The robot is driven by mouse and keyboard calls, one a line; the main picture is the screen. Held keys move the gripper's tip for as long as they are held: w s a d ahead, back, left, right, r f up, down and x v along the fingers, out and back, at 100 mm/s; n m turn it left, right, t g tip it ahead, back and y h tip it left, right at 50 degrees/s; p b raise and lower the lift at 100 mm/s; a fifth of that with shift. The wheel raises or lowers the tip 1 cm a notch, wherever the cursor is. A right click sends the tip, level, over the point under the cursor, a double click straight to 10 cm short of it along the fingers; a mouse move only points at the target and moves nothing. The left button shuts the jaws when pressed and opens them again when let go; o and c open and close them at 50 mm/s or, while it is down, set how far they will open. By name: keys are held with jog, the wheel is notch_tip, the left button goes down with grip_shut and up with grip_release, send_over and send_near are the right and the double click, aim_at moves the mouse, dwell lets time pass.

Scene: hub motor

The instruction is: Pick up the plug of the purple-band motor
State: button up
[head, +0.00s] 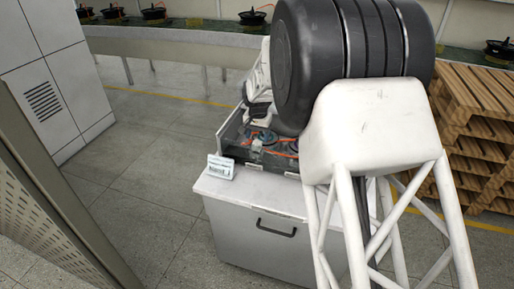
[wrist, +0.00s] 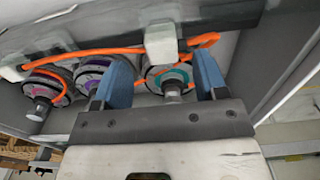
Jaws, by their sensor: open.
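The purple-band motor (wrist: 92,76) sits in the tray in the wrist view, partly hidden behind my left blue finger. A white plug (wrist: 160,42) with orange cable lies at the dark tray wall, beyond my fingertips. Another white plug (wrist: 12,73) shows at the far left. I cannot tell for sure which plug belongs to the purple-band motor. My gripper (wrist: 160,62) is open and empty. Its fingers stand either side of the teal-band motor (wrist: 172,75) in the picture, and contact is not clear. In the head view my arm hides much of the tray.
A pink-band motor (wrist: 45,82) sits left of the purple one. Orange cable (wrist: 100,50) crosses the tray. The grey tray (head: 234,134) stands on a white cabinet (head: 240,228), with a small label stand (head: 221,166) at its corner. Wooden pallets (head: 480,125) are stacked at right.

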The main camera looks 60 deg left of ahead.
aim_at(257, 142)
jog(key=shift+f, duration=0.1)
jog(key=shift+s+a+f, duration=0.1)
jog(key=shift+a+f, duration=0.05)
jog(key=shift+f, duration=2.35)
jog(key=shift+c, duration=0.3)
jog(key=c, duration=1.1)
jog(key=shift+r, duration=5)
jog(key=shift+c, duration=0.2)
